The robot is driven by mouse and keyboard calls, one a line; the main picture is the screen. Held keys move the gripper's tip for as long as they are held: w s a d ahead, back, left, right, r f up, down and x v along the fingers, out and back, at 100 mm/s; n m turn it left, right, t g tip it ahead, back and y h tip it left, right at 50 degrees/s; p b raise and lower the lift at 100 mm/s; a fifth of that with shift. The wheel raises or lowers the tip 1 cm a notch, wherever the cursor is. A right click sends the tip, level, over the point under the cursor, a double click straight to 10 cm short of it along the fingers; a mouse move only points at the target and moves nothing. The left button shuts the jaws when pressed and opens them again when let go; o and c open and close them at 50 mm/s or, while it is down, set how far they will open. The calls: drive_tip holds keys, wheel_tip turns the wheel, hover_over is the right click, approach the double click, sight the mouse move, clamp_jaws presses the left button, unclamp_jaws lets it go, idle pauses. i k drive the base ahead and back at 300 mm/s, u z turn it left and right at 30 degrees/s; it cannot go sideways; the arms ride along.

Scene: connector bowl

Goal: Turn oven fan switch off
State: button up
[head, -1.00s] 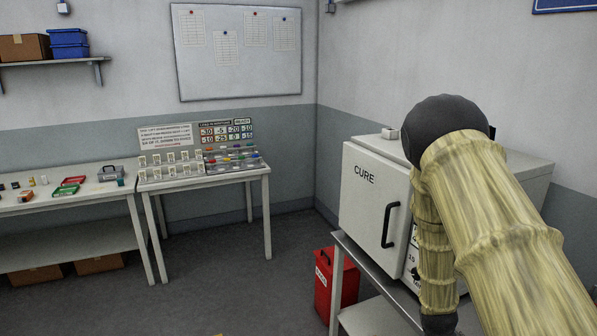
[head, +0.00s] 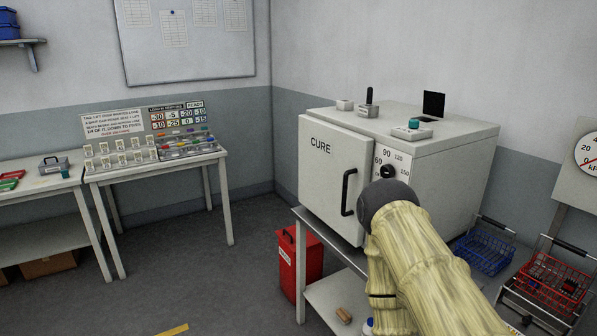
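The white oven (head: 410,190), marked CURE, stands on a grey table at right. Its door (head: 325,185) is shut and has a black handle (head: 348,192). A black dial (head: 387,171) with numbers around it shows on the front panel. The panel below the dial is hidden behind my arm. A small grey box with an upright black lever (head: 369,96) sits on top of the oven; I cannot tell whether it is the fan switch. No switch is labelled legibly as the fan's. My arm rises in front of the oven's right front; my gripper is not visible.
A box with a teal knob (head: 412,124) and a black panel (head: 433,105) are on the oven top. A red bin (head: 299,262) stands beside the table. Blue (head: 484,247) and red (head: 553,280) baskets are at right. Open floor lies at left.

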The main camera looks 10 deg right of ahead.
sight(413, 123)
drive_tip(key=z, duration=0.8)
